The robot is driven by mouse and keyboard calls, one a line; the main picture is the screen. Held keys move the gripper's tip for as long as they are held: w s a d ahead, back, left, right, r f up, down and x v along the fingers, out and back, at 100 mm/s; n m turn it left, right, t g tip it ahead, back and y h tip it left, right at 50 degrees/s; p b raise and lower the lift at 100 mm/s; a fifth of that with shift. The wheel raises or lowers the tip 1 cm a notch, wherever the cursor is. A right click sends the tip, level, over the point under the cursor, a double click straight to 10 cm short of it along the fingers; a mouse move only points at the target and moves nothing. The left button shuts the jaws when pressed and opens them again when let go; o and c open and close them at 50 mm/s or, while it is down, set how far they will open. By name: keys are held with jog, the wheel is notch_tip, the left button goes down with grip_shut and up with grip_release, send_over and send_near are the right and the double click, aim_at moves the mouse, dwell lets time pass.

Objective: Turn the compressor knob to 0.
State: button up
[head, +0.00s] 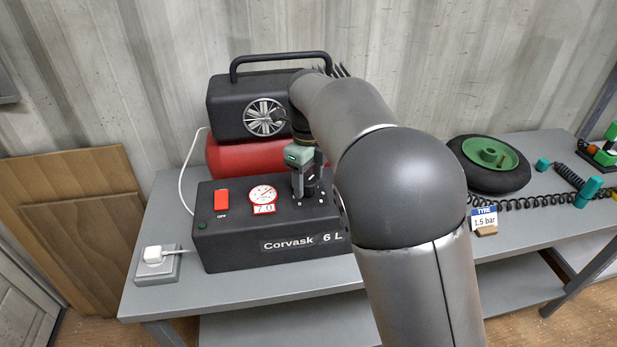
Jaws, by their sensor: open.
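The black compressor (225,247), marked Corvask 6 L, stands on the grey bench in the head view. Its top panel carries a red switch (221,199) with "OFF" beside it and a round gauge (262,194) above a red-framed display that seems to read 7.0. My gripper (306,194) points down over the right part of this panel, just right of the gauge. It is open, with its fingers low at the panel around the knob's place. The knob is mostly hidden by the fingers, so its setting and any contact cannot be told. Small white marks show around that spot.
A red tank (250,155) and a black motor housing with a handle (230,112) rise behind the panel. A wheel (491,165), coiled black hose (530,202) and a "1.5 bar" tyre sign (484,219) are at right. A plugged socket (158,262) sits at left.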

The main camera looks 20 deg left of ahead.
jog(key=shift+f, duration=0.1)
jog(key=c, duration=1)
jog(key=shift+n, duration=0.3)
